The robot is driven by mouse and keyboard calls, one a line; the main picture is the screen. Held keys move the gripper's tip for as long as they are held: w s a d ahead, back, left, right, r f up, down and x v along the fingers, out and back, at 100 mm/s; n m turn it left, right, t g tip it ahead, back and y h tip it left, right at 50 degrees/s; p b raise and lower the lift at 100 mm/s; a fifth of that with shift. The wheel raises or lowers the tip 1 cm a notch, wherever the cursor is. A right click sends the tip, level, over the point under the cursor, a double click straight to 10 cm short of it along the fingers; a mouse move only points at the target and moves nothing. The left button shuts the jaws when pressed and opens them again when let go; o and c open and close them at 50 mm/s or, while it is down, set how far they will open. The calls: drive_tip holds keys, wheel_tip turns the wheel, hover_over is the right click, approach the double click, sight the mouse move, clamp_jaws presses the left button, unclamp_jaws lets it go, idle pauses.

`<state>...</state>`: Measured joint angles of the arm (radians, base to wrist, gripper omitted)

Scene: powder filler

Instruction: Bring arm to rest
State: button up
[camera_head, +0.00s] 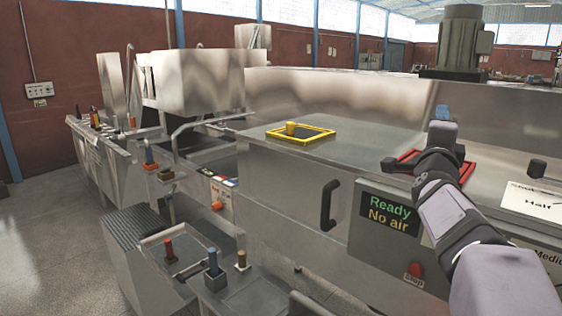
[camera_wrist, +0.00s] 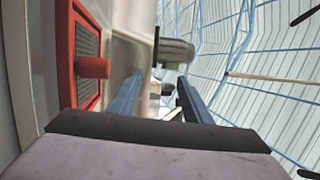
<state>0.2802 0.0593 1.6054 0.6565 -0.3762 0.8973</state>
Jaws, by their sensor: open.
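My arm reaches in from the lower right in the head view, over the front panel of the steel machine (camera_head: 285,190). My gripper (camera_head: 443,112) is above the machine top, beside a red-framed hatch (camera_head: 402,160) that my wrist partly covers. In the wrist view my gripper (camera_wrist: 155,95) shows two blue fingers spread apart with nothing between them. The red frame (camera_wrist: 65,55) with its red knob (camera_wrist: 93,67) lies to the left of the fingers, apart from them.
A yellow-framed hatch (camera_head: 301,134) with a knob is on the machine top, left of my arm. A black handle (camera_head: 328,205) and a display (camera_head: 389,213) reading "Ready, No air" are on the front. A motor (camera_head: 460,40) stands behind. A red button (camera_head: 415,270) sits low.

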drive_tip(key=s+a+f+n+g+y+p, duration=0.2)
drive_tip(key=s+a+f+n+y+p, duration=0.3)
drive_tip(key=a, duration=0.4)
drive_tip(key=s+a+f+n+g+y+p, duration=0.2)
drive_tip(key=a+f+n+y, duration=0.3)
drive_tip(key=a, duration=0.5)
drive_tip(key=s+a+f+n+g+y+p, duration=0.3)
drive_tip(key=s+a+f+n+p, duration=0.1)
drive_tip(key=a+f, duration=0.4)
drive_tip(key=s+a+f+n+g+b, duration=0.1)
drive_tip(key=s+f+n+g+b, duration=0.3)
drive_tip(key=f, duration=0.7)
drive_tip(key=s+f+n+g+b, duration=0.15)
drive_tip(key=s+f+b, duration=0.4)
drive_tip(key=f, duration=0.55)
drive_tip(key=s+d+f+n+g+h+b, duration=0.1)
drive_tip(key=s+d+f+n+g+b, duration=0.1)
drive_tip(key=s+f, duration=0.4)
drive_tip(key=s+d+f+n+g+h+b, duration=0.2)
drive_tip(key=s+d+f+g+b, duration=0.1)
drive_tip(key=s+f, duration=0.4)
drive_tip(key=shift+s+d+f, duration=0.2)
drive_tip(key=shift+d+f, duration=0.05)
drive_tip(key=shift+d, duration=0.3)
